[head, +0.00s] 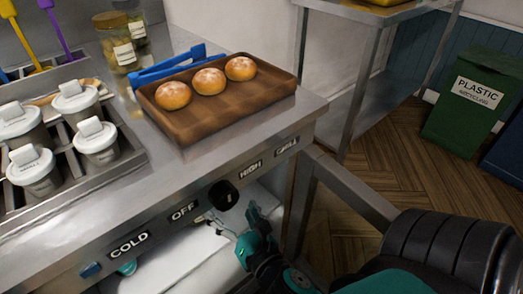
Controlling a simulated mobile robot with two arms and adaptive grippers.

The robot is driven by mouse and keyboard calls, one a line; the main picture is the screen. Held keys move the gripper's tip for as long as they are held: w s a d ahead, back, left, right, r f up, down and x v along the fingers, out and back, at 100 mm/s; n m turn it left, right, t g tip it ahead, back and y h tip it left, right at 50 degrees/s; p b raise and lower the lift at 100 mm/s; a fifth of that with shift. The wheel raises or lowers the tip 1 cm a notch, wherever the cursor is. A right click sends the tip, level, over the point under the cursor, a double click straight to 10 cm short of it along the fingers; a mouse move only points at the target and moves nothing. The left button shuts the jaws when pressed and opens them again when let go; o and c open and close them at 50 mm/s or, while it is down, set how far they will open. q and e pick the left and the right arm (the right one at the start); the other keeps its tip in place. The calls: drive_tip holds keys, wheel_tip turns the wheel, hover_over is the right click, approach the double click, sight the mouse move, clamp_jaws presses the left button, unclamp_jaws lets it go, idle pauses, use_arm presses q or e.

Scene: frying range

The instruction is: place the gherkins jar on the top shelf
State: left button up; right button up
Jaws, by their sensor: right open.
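Two glass jars with pale labels stand at the back of the steel counter: a front jar (117,45) with yellowish contents and a greener jar (136,22) partly behind it. Their labels are too small to read, so I cannot tell which holds gherkins. My right gripper (212,220) is open and empty, low in front of the counter, below and apart from the jars. I cannot make out a top shelf. My left gripper is not clearly in view.
A brown tray (203,130) with three buns sits near the counter's right end, with blue tongs (170,68) behind it. Lidded white tubs (97,140) fill a rack at left. A black knob (223,195) is on the counter front. A green bin (475,105) stands at right.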

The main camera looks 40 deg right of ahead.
drive_tip(key=s+d+f+m+g+h, duration=0.1)
drive_tip(key=s+d+f+m+g, duration=0.2)
drive_tip(key=m, duration=0.5)
drive_tip(key=s+d+f+m+g, duration=0.1)
drive_tip(key=s+f+m+g, duration=0.1)
drive_tip(key=f+m+g, duration=0.45)
drive_tip(key=s+a+f+m+g+y, duration=0.3)
drive_tip(key=s+m, duration=0.4)
drive_tip(key=m, duration=0.5)
drive_tip(key=shift+s+a, duration=0.35)
drive_tip(key=shift+s, duration=0.05)
drive_tip(key=shift+s+f+m, duration=0.1)
drive_tip(key=shift+f+m, duration=0.05)
drive_tip(key=shift+m, duration=0.1)
